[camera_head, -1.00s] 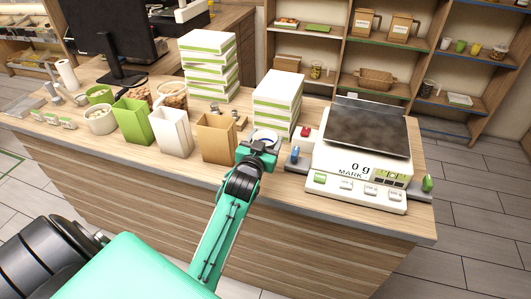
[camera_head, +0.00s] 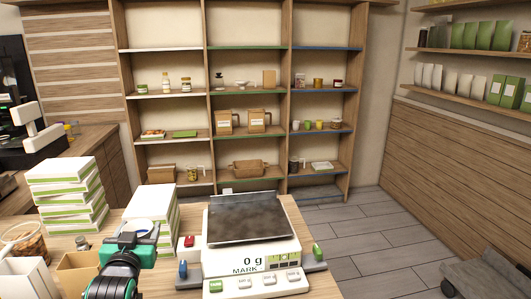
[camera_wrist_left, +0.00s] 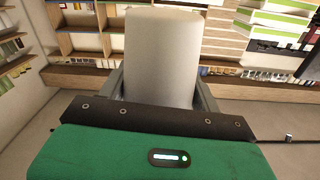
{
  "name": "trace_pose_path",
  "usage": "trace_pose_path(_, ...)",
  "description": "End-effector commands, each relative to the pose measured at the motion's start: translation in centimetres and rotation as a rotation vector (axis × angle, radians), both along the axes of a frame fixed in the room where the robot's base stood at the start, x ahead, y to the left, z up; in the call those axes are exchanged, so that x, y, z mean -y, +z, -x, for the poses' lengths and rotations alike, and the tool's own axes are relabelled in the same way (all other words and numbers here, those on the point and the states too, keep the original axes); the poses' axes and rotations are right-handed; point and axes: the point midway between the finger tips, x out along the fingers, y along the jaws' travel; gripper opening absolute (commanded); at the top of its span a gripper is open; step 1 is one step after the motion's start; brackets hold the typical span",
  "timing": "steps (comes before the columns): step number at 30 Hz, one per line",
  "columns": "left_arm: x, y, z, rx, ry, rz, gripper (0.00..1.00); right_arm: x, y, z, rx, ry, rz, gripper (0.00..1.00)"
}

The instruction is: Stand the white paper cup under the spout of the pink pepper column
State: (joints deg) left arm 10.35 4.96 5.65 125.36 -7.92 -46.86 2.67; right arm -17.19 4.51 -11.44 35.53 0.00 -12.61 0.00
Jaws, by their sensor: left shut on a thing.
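My left gripper (camera_head: 138,240) is above the counter, beside the scale, and is shut on the white paper cup (camera_head: 140,228). In the left wrist view the cup (camera_wrist_left: 162,55) fills the space between the fingers, its pale side facing the camera. In the head view mostly its round top shows; the gripper hides the rest. I cannot make out the pink pepper column or its spout in either view. My right gripper is not in view.
A scale (camera_head: 247,262) reading 0 g stands right of my left gripper. White-and-green box stacks (camera_head: 66,187) stand to the left. A tall shelf unit (camera_head: 208,110) stands behind, and wall shelves (camera_head: 465,52) hold bags at the right. Tiled floor (camera_head: 375,240) lies open between.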

Motion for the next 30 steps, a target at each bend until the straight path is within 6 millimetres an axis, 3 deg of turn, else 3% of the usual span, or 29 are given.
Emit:
trace_pose_path(6, 3.4, -5.8, 2.9, -0.016, -0.061, -0.016, 0.4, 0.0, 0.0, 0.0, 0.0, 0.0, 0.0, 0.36)
trace_pose_path(15, 8.3, -12.2, 8.7, -0.016, -0.146, -0.018, 0.4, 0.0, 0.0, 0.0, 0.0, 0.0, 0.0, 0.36)
trace_pose_path(24, 11.8, -15.8, 14.3, -0.006, -0.2, 0.004, 0.4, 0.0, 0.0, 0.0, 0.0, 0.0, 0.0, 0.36)
trace_pose_path(30, 12.7, -16.4, 15.9, 0.001, -0.213, 0.01, 0.4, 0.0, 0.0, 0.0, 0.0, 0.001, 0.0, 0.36)
